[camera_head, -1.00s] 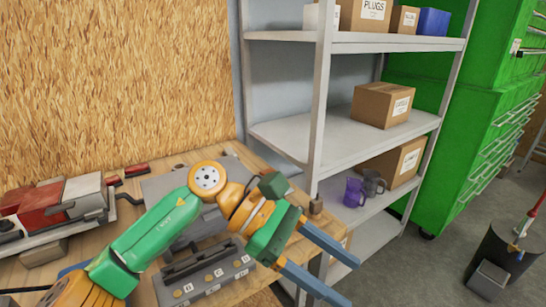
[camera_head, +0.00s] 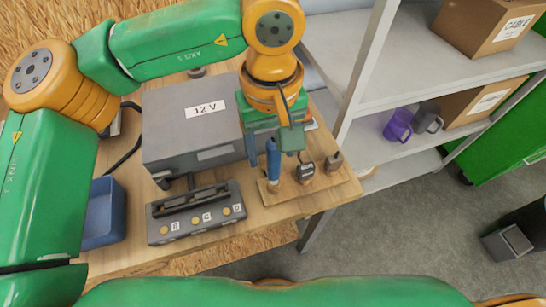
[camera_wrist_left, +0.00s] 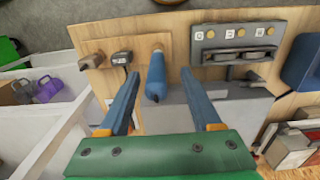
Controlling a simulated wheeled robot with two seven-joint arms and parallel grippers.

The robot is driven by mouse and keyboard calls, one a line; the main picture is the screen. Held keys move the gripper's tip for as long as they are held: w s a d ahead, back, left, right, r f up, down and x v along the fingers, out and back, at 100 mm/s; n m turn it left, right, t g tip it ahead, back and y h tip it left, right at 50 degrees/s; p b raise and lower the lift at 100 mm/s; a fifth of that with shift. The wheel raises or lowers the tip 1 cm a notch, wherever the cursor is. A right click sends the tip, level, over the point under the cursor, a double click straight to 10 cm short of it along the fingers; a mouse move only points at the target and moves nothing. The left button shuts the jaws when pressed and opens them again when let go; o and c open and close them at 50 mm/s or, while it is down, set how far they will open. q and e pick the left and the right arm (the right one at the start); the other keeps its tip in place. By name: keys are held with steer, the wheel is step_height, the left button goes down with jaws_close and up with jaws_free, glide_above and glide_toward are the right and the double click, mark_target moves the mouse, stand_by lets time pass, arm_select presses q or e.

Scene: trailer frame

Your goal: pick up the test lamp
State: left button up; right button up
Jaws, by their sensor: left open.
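A blue tapered handle, which looks like the test lamp (camera_head: 272,162), stands upright in a small wooden holder (camera_head: 328,188) at the right end of the bench. In the left wrist view the handle (camera_wrist_left: 156,75) shows between my fingers. My left gripper (camera_head: 270,148) points down over it, open, with one finger on each side. In the left wrist view the gripper (camera_wrist_left: 158,98) has visible gaps to the handle on both sides. I cannot tell how deep the fingers reach. My right gripper is out of view.
A black labelled tool (camera_head: 305,171) and a brownish peg (camera_head: 334,160) stand in the same holder, close on the right. A grey 12 V box (camera_head: 185,125), a panel with lettered knobs (camera_head: 197,214) and a blue bin (camera_head: 103,213) are left. A shelf post (camera_head: 362,75) rises behind.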

arm_select(q)
steer(key=shift+w+d+f, duration=0.2)
steer(key=shift+w+f, duration=0.05)
steer(key=shift+f, duration=0.05)
steer(key=shift+s, duration=0.15)
steer(key=c, duration=0.9)
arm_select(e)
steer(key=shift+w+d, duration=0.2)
